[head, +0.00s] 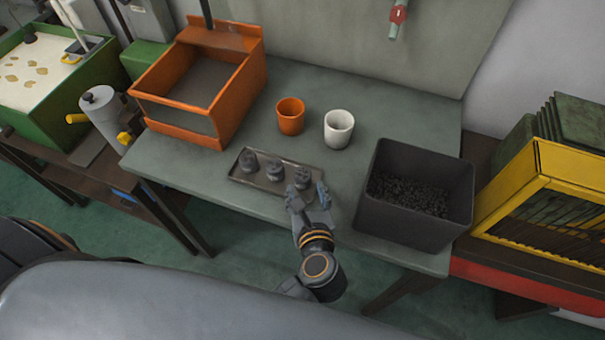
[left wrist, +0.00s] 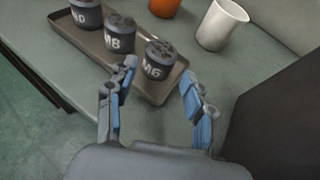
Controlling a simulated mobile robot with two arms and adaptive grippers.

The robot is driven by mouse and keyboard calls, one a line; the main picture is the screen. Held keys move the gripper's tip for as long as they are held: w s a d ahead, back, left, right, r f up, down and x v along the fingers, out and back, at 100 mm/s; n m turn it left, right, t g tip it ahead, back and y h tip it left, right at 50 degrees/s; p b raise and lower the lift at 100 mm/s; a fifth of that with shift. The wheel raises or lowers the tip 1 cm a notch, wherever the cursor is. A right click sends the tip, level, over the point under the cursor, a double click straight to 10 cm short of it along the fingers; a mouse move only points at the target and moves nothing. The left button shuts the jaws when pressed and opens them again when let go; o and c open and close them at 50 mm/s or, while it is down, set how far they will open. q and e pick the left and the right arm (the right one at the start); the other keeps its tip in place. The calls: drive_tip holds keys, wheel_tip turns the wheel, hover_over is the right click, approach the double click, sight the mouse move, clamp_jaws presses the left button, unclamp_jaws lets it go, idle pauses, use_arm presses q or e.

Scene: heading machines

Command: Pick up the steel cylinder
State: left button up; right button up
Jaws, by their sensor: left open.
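Three short dark grey cylinders stand upright in a row on a shallow tray (head: 262,186). In the left wrist view the nearest one (left wrist: 159,60) is labelled M6, the middle one (left wrist: 118,34) seems to read M8, and the far one (left wrist: 86,13) has a partly cut-off label. All have dark, lumpy tops. My left gripper (head: 309,194) is open at the tray's right end. In the left wrist view its fingertips (left wrist: 159,72) are on either side of the M6 cylinder's near side; I cannot tell whether they touch it. My right gripper is not in view.
An orange cup (head: 290,117) and a white cup (head: 338,130) stand behind the tray. A dark bin (head: 412,226) of black pieces is close on the right. An orange open box (head: 185,135) stands at the left. A grey cylinder with yellow handles (head: 102,115) is farther left.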

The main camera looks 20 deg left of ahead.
sight(304, 183)
use_arm(q)
drive_tip(key=shift+w+a+f, duration=0.1)
drive_tip(key=shift+w+a, duration=0.05)
drive_tip(key=shift+w, duration=0.1)
drive_tip(key=shift+w+a+p, duration=0.15)
drive_tip(key=shift+w+p, duration=0.15)
drive_tip(key=p+x, duration=0.1)
drive_tip(key=x, duration=0.3)
drive_tip(key=shift+w+a+p, duration=0.2)
drive_tip(key=shift+w+p, duration=0.1)
drive_tip(key=shift+s, duration=0.1)
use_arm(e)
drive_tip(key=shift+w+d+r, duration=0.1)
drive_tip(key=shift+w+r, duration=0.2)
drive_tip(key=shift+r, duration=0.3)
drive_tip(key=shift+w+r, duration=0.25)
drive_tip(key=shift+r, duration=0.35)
use_arm(q)
drive_tip(key=shift+d, duration=0.1)
drive_tip(key=c, duration=0.3)
clamp_jaws()
